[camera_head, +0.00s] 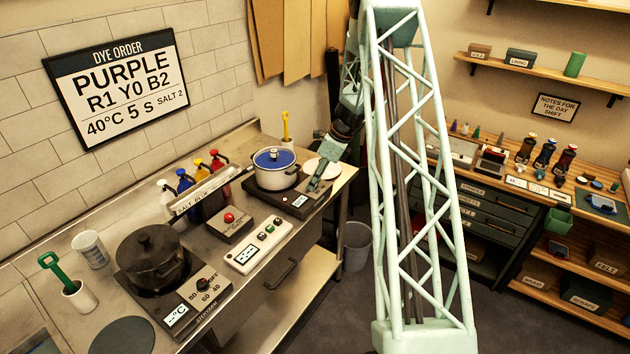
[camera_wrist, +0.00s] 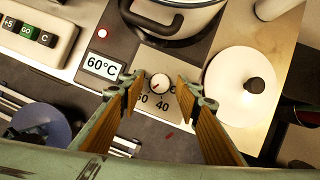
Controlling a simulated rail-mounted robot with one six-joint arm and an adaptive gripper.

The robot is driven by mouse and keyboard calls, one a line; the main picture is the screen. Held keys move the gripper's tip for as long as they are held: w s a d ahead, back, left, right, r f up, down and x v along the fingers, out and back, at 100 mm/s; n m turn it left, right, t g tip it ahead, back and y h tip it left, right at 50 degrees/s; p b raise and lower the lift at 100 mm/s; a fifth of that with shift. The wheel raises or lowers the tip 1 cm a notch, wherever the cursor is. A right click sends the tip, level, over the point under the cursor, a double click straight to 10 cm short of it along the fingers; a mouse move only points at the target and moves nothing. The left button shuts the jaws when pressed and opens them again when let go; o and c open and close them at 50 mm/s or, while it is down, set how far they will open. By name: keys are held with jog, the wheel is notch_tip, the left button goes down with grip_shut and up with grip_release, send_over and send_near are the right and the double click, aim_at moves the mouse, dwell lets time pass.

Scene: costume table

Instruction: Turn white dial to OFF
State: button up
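The white dial (camera_wrist: 160,83) sits on the front panel of the right hotplate (camera_head: 262,197). A small red mark shows on the dial, pointing roughly down-left toward the partly covered "60" label. "40" is readable below the dial; the label at its right is mostly hidden by a finger. The hotplate's display (camera_wrist: 103,66) reads 60°C. My gripper (camera_wrist: 160,94) is open, with one finger on each side of the dial and visible gaps to both. In the head view my gripper (camera_head: 319,182) is over the hotplate's right end and hides the dial.
A button box (camera_head: 244,256) and a second hotplate with a black pot (camera_head: 152,258) are to the left.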

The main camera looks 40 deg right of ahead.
jog(key=shift+c, duration=0.9)
jog(key=c, duration=0.7)
jog(key=shift+n, duration=0.3)
jog(key=n, duration=0.2)
jog(key=n+g+y, duration=0.1)
jog(key=n, duration=0.1)
jog(key=shift+w+d, duration=0.15)
jog(key=shift+d, duration=0.05)
jog(key=n+g, duration=0.1)
jog(key=n, duration=0.2)
jog(key=n+g+y, duration=0.1)
jog(key=n, duration=0.2)
jog(key=shift+w+f+g+b, duration=0.1)
jog(key=shift+w+g+b, duration=0.1)
jog(key=shift+g+b, duration=0.1)
jog(key=n+g, duration=0.1)
jog(key=n, duration=0.2)
jog(key=n+g, duration=0.1)
jog(key=n, duration=0.2)
jog(key=shift+w+n+b, duration=0.2)
jog(key=shift+n+b, duration=0.15)
jog(key=shift+n, duration=0.05)
jog(key=n+g+h, duration=0.1)
jog(key=n, duration=0.2)
jog(key=n+g, duration=0.1)
jog(key=n, duration=0.2)
jog(key=shift+w+a+h+b, duration=0.1)
jog(key=shift+a+h+b, duration=0.1)
jog(key=shift+h+b, duration=0.2)
